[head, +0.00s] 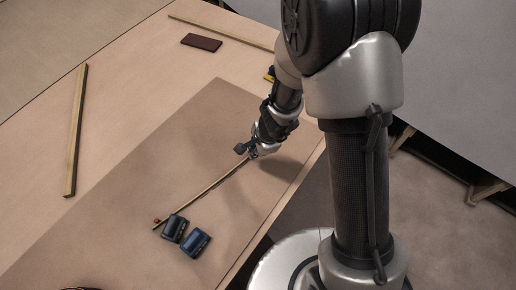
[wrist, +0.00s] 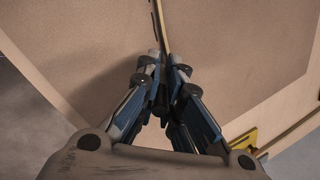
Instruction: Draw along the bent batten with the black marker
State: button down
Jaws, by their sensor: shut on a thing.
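A thin wooden batten (head: 205,191) lies on the brown sheet (head: 150,170), bending slightly, from a small red piece (head: 157,221) to my gripper (head: 250,151). In the wrist view the batten (wrist: 159,18) runs up from between the fingertips of my gripper (wrist: 161,72), which are shut on its near end. A black block (head: 174,228) and a blue block (head: 195,243) sit beside the batten's far end; I cannot tell whether they touch it. I cannot make out the black marker in either view.
A wooden strip (head: 75,130) lies at the left and another (head: 225,32) at the back. A dark brown block (head: 201,42) lies near the back. A yellow item (wrist: 245,139) is by the table edge. The brown sheet left of the batten is clear.

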jog(key=shift+s+a, duration=0.3)
jog(key=shift+s, duration=0.05)
jog(key=shift+a, duration=0.1)
jog(key=shift+s+a+b, duration=0.35)
jog(key=shift+s+b, duration=0.1)
jog(key=shift+b, duration=0.1)
jog(key=shift+a, duration=0.1)
jog(key=shift+s+a+b, duration=0.3)
jog(key=shift+s+a, duration=0.15)
jog(key=shift+s, duration=0.05)
jog(key=shift+s+a, duration=0.45)
jog(key=shift+a, duration=0.05)
jog(key=shift+s+a+b, duration=0.1)
jog(key=shift+b, duration=0.2)
jog(key=shift+s+a, duration=0.3)
jog(key=shift+a, duration=0.05)
